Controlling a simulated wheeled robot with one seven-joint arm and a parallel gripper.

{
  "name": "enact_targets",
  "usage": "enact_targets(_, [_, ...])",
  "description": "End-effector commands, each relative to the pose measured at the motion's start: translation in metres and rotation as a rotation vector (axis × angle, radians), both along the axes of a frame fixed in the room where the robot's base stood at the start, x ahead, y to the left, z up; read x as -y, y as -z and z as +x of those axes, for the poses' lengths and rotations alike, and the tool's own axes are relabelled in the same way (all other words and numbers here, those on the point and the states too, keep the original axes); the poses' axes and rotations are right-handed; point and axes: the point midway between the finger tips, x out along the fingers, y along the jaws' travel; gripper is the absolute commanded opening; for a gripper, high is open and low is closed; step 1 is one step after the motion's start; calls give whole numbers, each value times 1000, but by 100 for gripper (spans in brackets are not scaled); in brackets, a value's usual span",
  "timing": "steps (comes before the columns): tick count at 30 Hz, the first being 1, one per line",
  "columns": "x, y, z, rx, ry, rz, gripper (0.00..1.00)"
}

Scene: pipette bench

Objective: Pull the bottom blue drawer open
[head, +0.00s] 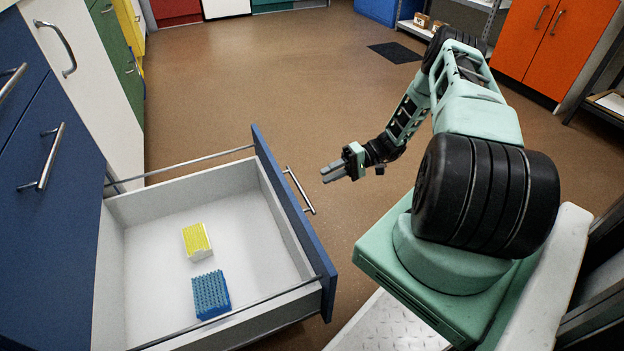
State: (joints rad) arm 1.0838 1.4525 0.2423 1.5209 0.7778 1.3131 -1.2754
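The bottom blue drawer (292,218) stands pulled well out of the blue cabinet at the left in the head view. Its silver bar handle (299,190) is on the outer face of the blue front. Inside lie a yellow-topped tip rack (197,241) and a blue tip rack (211,294). My gripper (333,172) is just right of the handle, apart from it in the picture, with its fingers pointing toward it. The fingers look close together; whether there is a gap between them is too small to tell. I see nothing held.
The blue cabinet (50,240) has closed drawers with silver handles. White, green and yellow cabinets run on behind it. An orange cabinet (553,45) and shelves stand at the back right. Brown floor (260,80) is free beyond the drawer.

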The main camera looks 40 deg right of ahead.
Motion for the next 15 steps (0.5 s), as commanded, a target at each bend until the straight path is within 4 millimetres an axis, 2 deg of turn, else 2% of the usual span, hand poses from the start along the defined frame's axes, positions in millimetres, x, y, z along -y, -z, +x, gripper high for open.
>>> enact_targets(1, [13,-4,-4,2,5,-3,25])
enact_targets(6, [43,-10,-16,1,3,-2,25])
enact_targets(10, [59,-12,-21,1,1,-1,25])
enact_targets(15, [68,-14,-25,0,1,0,25])
